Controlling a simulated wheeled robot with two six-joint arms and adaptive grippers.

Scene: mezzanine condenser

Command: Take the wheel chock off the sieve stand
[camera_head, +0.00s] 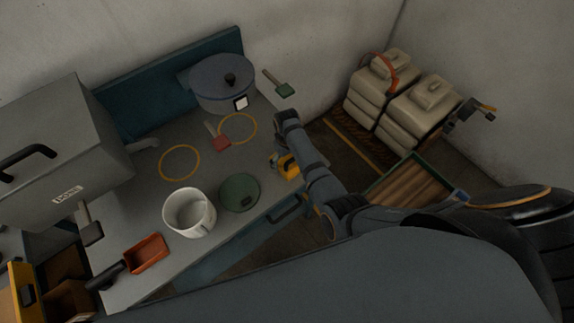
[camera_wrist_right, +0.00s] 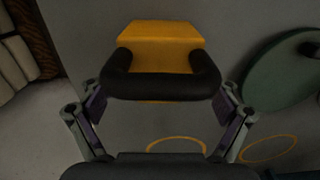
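The wheel chock is a yellow block (camera_head: 289,168) with a black handle, at the right edge of the grey-topped bench (camera_head: 135,205), which I take to be the sieve stand. In the right wrist view the chock (camera_wrist_right: 160,40) is centred, its black handle towards me. My right gripper (camera_head: 274,158) is at the chock. In the wrist view its two fingers (camera_wrist_right: 162,108) stand wide apart at the handle's two ends. I cannot tell whether they press on it, or whether the chock is lifted. My left gripper is not in view.
A green disc (camera_head: 239,192), white mug (camera_head: 189,213), red scoop (camera_head: 147,253), lidded blue pot (camera_head: 222,84) and red-headed tool (camera_head: 220,142) are on the bench. Two yellow rings mark its top. Stacked sacks (camera_head: 418,101) and a green-rimmed crate (camera_head: 391,172) stand to the right.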

